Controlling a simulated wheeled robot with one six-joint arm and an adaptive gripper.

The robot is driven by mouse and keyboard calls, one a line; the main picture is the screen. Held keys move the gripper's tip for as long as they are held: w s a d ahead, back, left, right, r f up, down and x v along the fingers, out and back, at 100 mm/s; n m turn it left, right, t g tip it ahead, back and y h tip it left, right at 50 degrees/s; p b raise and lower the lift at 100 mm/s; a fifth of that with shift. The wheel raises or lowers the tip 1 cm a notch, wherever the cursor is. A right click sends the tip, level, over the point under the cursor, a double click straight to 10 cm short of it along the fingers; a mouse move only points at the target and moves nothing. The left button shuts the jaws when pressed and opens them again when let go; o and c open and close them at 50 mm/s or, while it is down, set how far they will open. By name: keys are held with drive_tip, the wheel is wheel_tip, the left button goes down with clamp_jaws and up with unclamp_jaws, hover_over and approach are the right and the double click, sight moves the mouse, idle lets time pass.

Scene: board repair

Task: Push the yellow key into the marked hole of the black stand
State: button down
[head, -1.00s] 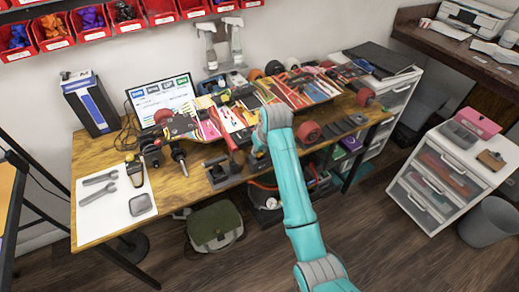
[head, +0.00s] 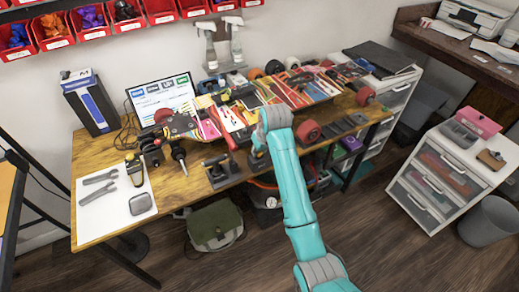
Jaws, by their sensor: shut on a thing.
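The black stand (head: 219,171) sits at the front edge of the wooden table, left of my arm, in the head view. Its marked hole is too small to make out. My gripper (head: 257,159) is over the table's front edge, a little right of the stand and apart from it in the picture. My own wrist hides much of it. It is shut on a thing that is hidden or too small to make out. I cannot pick out the yellow key for certain.
A white mat (head: 113,216) with wrenches lies at left. A green bag (head: 214,225) is on the floor.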

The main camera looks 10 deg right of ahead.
drive_tip(key=shift+f, duration=0.4)
idle(0.3)
drive_tip(key=c, duration=0.6)
unclamp_jaws()
drive_tip(key=shift+r, duration=1.55)
drive_tip(key=shift+r, duration=2.95)
drive_tip(key=shift+s, duration=0.15)
